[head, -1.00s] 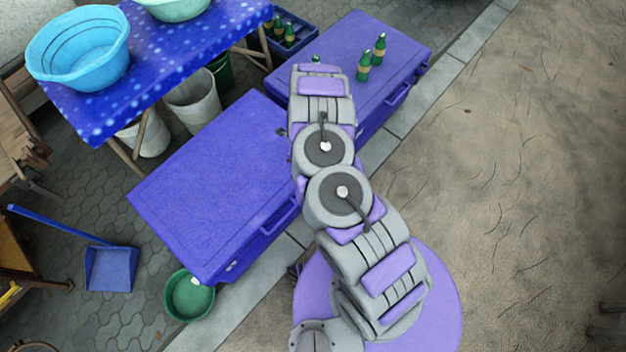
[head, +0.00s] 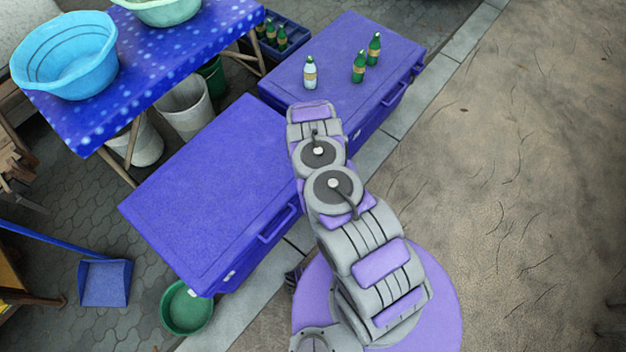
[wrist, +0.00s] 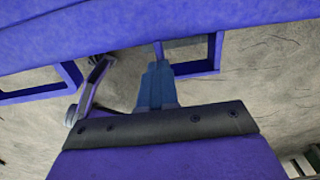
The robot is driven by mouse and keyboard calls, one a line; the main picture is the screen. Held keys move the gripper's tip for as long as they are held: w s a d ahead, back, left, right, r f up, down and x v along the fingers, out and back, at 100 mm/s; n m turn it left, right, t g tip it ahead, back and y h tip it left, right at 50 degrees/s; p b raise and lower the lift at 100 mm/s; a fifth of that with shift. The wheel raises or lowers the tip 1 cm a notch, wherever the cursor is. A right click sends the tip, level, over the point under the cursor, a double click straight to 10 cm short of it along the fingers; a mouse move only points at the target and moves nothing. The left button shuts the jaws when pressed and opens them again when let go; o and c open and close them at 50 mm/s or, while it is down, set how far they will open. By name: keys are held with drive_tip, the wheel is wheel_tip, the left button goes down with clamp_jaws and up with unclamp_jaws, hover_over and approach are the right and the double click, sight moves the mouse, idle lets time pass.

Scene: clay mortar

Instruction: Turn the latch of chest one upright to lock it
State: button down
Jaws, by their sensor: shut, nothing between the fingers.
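Two blue chests stand end to end, a nearer one (head: 205,190) at lower left and a farther one (head: 335,55) at upper right, both with lids shut. I cannot tell which is chest one. A small pale fitting (head: 229,274) shows low on the nearer chest's front; I cannot tell if it is a latch, and no latch position is clear. In the head view my arm hides my gripper. In the wrist view my gripper (wrist: 157,82) is shut and empty, its tips close below a blue chest edge (wrist: 150,25), beside a handle frame (wrist: 215,55). Contact is unclear.
Three bottles (head: 359,67) stand on the farther chest. A spotted blue table (head: 150,75) with basins (head: 68,55) is at upper left. A green bowl (head: 187,308) lies by the nearer chest, a dustpan (head: 105,283) to its left. Open sandy ground (head: 530,170) is at right.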

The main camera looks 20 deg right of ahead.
drive_tip(key=shift+f+b, duration=0.75)
drive_tip(key=shift+f, duration=1.9)
